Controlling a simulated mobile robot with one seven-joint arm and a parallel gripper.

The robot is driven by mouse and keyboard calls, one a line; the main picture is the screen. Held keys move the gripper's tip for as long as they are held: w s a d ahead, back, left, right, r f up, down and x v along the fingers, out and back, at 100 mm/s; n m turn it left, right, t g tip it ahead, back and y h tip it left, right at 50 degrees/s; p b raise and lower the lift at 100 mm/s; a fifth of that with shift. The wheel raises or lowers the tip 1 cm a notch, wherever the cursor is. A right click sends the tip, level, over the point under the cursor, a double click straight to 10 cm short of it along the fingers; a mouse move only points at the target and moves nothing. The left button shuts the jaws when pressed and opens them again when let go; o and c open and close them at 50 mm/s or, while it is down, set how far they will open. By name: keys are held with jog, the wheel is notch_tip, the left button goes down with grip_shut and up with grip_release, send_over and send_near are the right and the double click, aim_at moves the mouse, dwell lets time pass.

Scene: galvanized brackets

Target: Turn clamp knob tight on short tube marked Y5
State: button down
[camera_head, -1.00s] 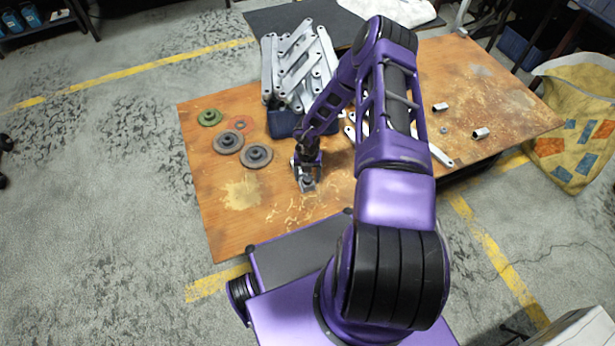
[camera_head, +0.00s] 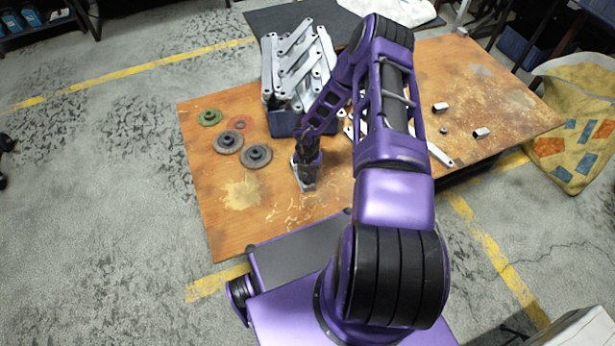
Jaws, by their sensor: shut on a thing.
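My gripper (camera_head: 306,160) is low over the front middle of the wooden bench. It is shut on a small part at a grey metal clamp piece (camera_head: 308,184); the part is mostly hidden by the gripper and I take it to be the clamp knob. Two short metal tubes lie apart on the right side of the bench, one farther back (camera_head: 440,107) and one nearer the right (camera_head: 481,132). No Y5 mark can be read on any tube at this size.
A dark blue bin (camera_head: 285,122) heaped with galvanized brackets (camera_head: 297,62) stands behind the gripper. A long flat bar (camera_head: 440,156) lies right of my arm. The bench's front left is clear.

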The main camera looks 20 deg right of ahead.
jog(key=m, duration=0.4)
jog(key=shift+m, duration=0.4)
jog(key=m, duration=0.3)
jog(key=shift+b, duration=0.4)
jog(key=m, duration=0.3)
jog(key=shift+m+b, duration=0.3)
jog(key=m, duration=0.4)
jog(key=shift+m+b, duration=0.3)
jog(key=shift+c, duration=2.4)
grip_release()
